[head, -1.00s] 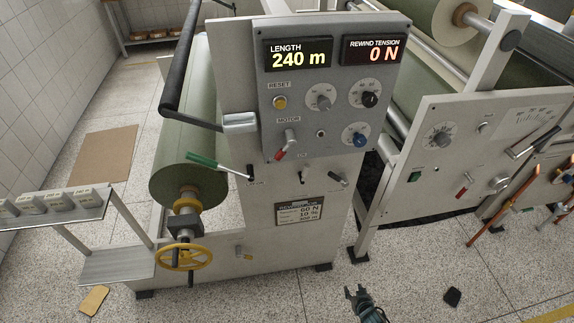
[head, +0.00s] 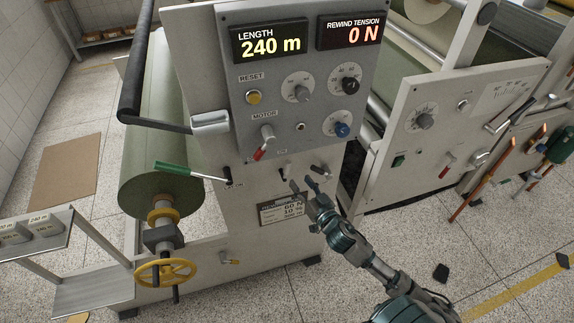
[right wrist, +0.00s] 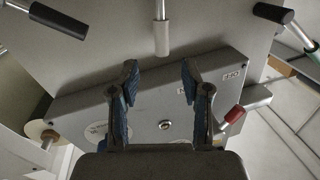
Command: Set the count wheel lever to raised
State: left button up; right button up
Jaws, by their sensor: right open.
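My right gripper (head: 303,186) is open in front of the machine, close to the middle and right levers. In the right wrist view, the open fingers (right wrist: 159,75) hold nothing, and a pale grey lever (right wrist: 162,34) hangs just beyond and between the tips. My left gripper is out of view.
The control panel (head: 316,107) with displays and knobs is above my gripper. A yellow handwheel (head: 165,273) and green roll (head: 155,185) stand at left. A second machine (head: 460,115) stands at right.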

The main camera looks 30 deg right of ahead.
aim_at(289, 168)
jog(key=w, duration=0.9)
jog(key=shift+w+d, duration=0.1)
jog(key=shift+w, duration=0.15)
grip_shut()
